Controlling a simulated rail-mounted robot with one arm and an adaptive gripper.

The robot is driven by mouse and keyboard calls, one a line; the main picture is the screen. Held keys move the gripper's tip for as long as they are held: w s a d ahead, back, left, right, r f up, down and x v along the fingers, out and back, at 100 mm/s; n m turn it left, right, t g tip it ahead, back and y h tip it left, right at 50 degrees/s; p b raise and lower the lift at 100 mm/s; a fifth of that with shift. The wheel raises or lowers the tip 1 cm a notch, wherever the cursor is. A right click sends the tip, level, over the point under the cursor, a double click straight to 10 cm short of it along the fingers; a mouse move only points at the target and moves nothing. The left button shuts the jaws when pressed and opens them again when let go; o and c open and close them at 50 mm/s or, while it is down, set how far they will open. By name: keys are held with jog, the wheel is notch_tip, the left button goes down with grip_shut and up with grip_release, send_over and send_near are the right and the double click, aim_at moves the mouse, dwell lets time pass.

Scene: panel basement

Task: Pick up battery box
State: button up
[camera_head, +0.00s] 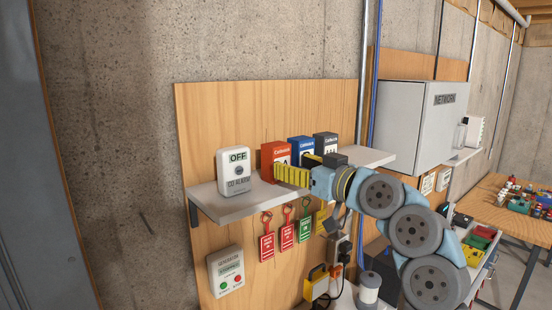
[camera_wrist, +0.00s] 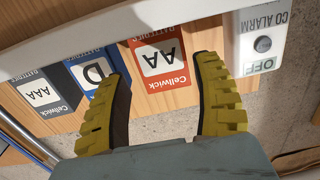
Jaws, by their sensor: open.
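Three battery boxes stand in a row on the white wall shelf (camera_head: 235,204). The red-orange AA box (camera_head: 275,151) is leftmost, the blue D box (camera_head: 302,147) is in the middle, and the dark grey AAA box (camera_head: 326,142) is at the right. My gripper (camera_head: 279,174) is open, its yellow fingers in front of the red box's lower part. The wrist view shows the row upside down: the red box (camera_wrist: 161,61) appears between my open fingers (camera_wrist: 160,70), the blue box (camera_wrist: 92,73) by the left finger, and the grey box (camera_wrist: 46,93) farther left. I cannot tell whether the fingers touch any box.
A white CO alarm (camera_head: 235,171) stands left of the boxes; it also shows in the wrist view (camera_wrist: 262,38). Red, green and yellow tags (camera_head: 287,236) hang below the shelf. A grey network cabinet (camera_head: 420,122) is to the right. Shelf space between alarm and red box is narrow.

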aim_at(282, 158)
jog(key=shift+r+p+x, duration=0.25)
jog(key=shift+p+x, duration=0.3)
jog(key=shift+x, duration=0.75)
jog(key=shift+r+p+x, duration=0.25)
jog(key=shift+p+x, duration=0.3)
jog(key=shift+x, duration=0.8)
jog(key=shift+w+a+f, duration=0.1)
jog(key=shift+a, duration=0.15)
jog(key=c, duration=0.9)
